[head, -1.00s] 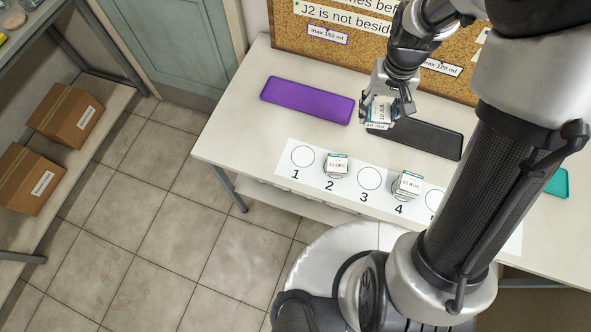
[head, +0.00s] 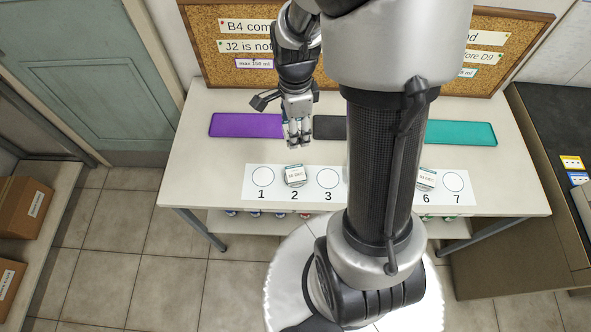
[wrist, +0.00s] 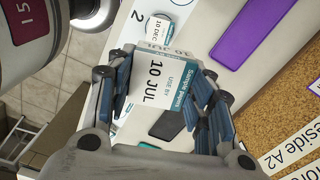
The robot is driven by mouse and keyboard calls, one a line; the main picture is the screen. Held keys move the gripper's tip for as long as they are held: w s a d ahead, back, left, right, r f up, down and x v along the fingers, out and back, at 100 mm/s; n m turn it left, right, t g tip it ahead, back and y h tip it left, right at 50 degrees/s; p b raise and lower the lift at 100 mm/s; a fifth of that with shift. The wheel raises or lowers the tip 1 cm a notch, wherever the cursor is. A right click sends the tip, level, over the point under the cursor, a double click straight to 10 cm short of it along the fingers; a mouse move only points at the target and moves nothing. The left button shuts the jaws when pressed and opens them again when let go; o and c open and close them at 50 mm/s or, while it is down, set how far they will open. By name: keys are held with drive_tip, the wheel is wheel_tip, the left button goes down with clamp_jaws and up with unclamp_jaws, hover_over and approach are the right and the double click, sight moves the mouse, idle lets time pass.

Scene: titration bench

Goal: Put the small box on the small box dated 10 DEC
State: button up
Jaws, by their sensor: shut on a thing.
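My gripper (head: 298,138) is shut on a small white and teal box (wrist: 158,85) whose label reads USE BY 10 JUL in the wrist view. In the head view the held box is mostly hidden by the fingers. My gripper is above the bench, near the gap between the purple and black mats, behind spot 2. The small box dated 10 DEC (wrist: 160,27) stands by the number 2 and is partly cut off in the wrist view. In the head view it sits on spot 2 (head: 295,176). The held box is apart from it.
Another small box (head: 426,179) stands at spot 6. Spots 1 (head: 263,177), 3 (head: 327,178) and 7 (head: 453,181) are bare; my arm hides spots 4 and 5. Purple (head: 240,125), black (head: 330,128) and teal (head: 461,133) mats lie behind. A corkboard (head: 225,73) stands at the back.

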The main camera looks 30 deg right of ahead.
sight(295, 173)
wheel_tip(295, 173, down, 20)
drive_tip(key=b, duration=0.6)
drive_tip(key=shift+f, duration=0.15)
drive_tip(key=o, duration=1.1)
drive_tip(key=shift+c, duration=0.2)
